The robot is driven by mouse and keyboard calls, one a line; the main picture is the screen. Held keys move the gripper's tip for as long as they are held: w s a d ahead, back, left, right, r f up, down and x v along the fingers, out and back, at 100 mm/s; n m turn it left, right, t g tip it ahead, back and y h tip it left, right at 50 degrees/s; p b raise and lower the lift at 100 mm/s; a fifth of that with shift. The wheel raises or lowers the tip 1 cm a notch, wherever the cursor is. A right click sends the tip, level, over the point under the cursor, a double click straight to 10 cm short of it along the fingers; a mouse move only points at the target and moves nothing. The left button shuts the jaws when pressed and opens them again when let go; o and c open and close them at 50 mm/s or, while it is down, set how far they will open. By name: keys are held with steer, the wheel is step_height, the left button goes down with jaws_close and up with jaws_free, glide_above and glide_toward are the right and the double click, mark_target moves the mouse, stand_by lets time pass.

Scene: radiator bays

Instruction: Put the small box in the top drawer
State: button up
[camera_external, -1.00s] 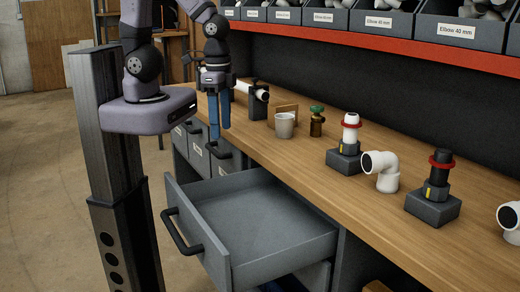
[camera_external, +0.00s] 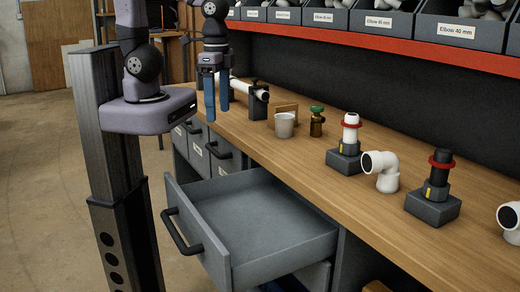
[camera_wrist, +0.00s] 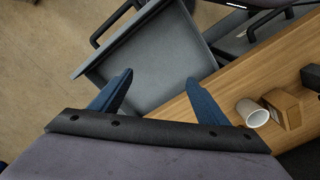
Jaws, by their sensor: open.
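In the wrist view the box (camera_wrist: 284,104) lies right of my gripper, beside the cup (camera_wrist: 252,112). The top drawer (camera_external: 262,217) is pulled out and looks empty. In the wrist view the drawer (camera_wrist: 150,62) lies below and beyond my fingers. My gripper (camera_external: 217,112) has blue fingers, spread apart with nothing between them. It hangs above the left end of the bench edge, apart from the box. The fingers also show in the wrist view (camera_wrist: 159,78).
A white pipe on a black stand (camera_external: 257,96) is left of the box. Fittings on dark blocks stand further right. Labelled bins (camera_external: 383,21) on a red-edged shelf hang above the bench.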

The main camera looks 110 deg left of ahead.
steer(key=w+a+r+n+b, duration=0.1)
steer(key=w+a+r+n, duration=0.1)
steer(key=w+a, duration=0.6)
steer(key=n+b, duration=0.3)
steer(key=n, duration=0.4)
glide_toward(283, 104)
steer(key=shift+w, duration=0.15)
steer(key=f, duration=0.6)
steer(key=shift+a+f, duration=0.1)
steer(key=shift+a, duration=0.15)
steer(key=shift+f, duration=1.55)
steer(key=shift+s+d+f+p, duration=0.1)
steer(key=shift+s+f+p, duration=0.1)
steer(key=shift+f+p, duration=1.3)
steer(key=shift+f, duration=1.1)
steer(key=shift+r, duration=0.1)
steer(key=c, duration=1.5)
steer(key=shift+r+b, duration=1.5)
steer(key=shift+r, duration=3.55)
